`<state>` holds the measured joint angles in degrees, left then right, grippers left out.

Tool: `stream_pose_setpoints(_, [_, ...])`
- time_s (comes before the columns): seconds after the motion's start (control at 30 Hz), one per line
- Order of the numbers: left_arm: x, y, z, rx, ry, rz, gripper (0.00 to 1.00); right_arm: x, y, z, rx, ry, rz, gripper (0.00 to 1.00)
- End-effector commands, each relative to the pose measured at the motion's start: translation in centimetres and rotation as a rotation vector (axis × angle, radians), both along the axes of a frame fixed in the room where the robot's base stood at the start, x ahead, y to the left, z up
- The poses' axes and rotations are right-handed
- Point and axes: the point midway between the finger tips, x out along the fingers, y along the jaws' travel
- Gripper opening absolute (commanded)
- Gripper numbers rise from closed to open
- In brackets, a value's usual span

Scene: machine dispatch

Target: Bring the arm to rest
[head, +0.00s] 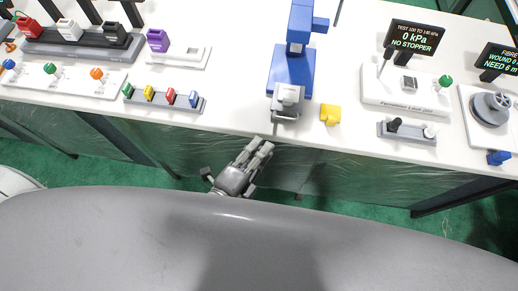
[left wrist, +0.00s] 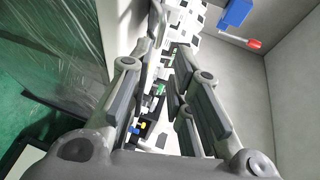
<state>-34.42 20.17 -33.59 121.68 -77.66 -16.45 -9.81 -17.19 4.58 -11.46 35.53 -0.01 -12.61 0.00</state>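My left gripper (head: 262,147) is in the head view, just in front of the white table's front edge, below the blue press-like stand. Its two fingers are a little apart. In the left wrist view the fingers (left wrist: 166,52) stand on either side of a gap, with table items visible beyond, and nothing is held between them. My right gripper is not in view.
The white table (head: 235,105) runs across the view. Near its front edge are a blue stand (head: 292,70), a yellow block (head: 330,114), a grey rack of coloured pieces (head: 163,97) and a pressure tester (head: 415,92). Green floor (head: 110,172) shows in front.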

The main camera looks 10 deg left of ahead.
Motion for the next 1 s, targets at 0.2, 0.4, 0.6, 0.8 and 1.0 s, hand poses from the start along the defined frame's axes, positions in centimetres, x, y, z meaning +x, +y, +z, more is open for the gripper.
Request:
stream_pose_setpoints(0.2, [0.0, 0.0, 0.0, 0.0, 0.0, 0.0, 0.19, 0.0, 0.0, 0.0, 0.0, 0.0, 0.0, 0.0])
stream_pose_setpoints(0.4, [0.0, 0.0, 0.0, 0.0, 0.0, 0.0, 0.19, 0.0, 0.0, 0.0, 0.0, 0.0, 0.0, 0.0])
stream_pose_setpoints(0.6, [0.3, 0.7, -3.2, -0.009, 0.068, 0.023, 0.19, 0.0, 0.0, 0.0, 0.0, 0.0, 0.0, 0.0])
stream_pose_setpoints(0.8, [-0.1, 4.4, -15.2, -0.081, 0.351, 0.156, 0.19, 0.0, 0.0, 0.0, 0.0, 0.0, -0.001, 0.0])
stream_pose_setpoints(1.0, [-3.4, 9.8, -27.5, -0.207, 0.665, 0.389, 0.19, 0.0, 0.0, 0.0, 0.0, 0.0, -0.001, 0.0])
